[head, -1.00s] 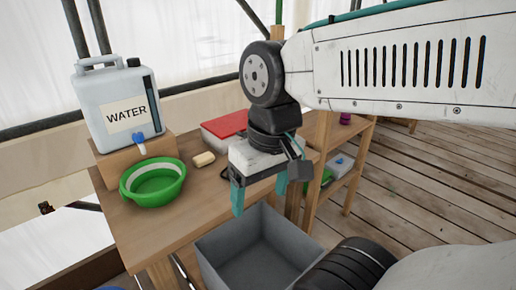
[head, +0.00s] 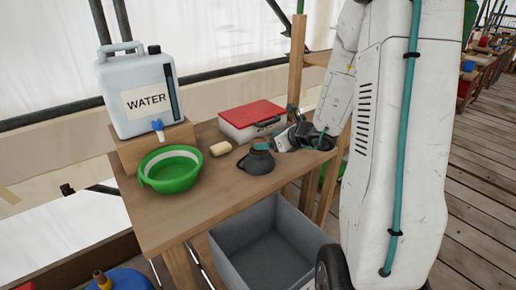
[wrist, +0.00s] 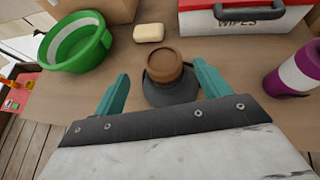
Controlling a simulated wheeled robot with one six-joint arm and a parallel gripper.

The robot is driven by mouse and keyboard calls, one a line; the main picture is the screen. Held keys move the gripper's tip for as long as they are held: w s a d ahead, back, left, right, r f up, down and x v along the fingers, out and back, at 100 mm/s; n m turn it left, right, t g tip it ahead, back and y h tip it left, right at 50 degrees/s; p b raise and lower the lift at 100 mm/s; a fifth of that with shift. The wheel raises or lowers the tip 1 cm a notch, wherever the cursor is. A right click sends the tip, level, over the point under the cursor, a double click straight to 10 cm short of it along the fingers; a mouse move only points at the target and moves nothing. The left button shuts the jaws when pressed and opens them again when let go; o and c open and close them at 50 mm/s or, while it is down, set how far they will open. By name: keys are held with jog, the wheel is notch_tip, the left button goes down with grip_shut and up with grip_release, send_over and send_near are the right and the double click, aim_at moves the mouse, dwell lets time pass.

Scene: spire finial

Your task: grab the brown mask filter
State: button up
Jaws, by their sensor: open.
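The brown mask filter (wrist: 164,62) is a short round cap on top of a dark grey mask (wrist: 172,92) that rests on the wooden table. My gripper (wrist: 161,72) is open, with a teal finger on each side of the filter in the wrist view.
A beige soap bar (wrist: 149,33) and a green basin (wrist: 77,42) lie left of the mask. A red-lidded wipes box (wrist: 245,16) is behind, a purple and white bottle (wrist: 296,72) to the right. A water jug (head: 140,90) stands on a block. A grey bin (head: 270,245) is below.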

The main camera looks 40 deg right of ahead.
jog(key=shift+w+d+f, duration=0.15)
jog(key=shift+w+f, duration=0.2)
jog(key=shift+f, duration=0.05)
jog(key=x, duration=0.7)
jog(key=shift+r, duration=0.1)
jog(key=c, duration=1)
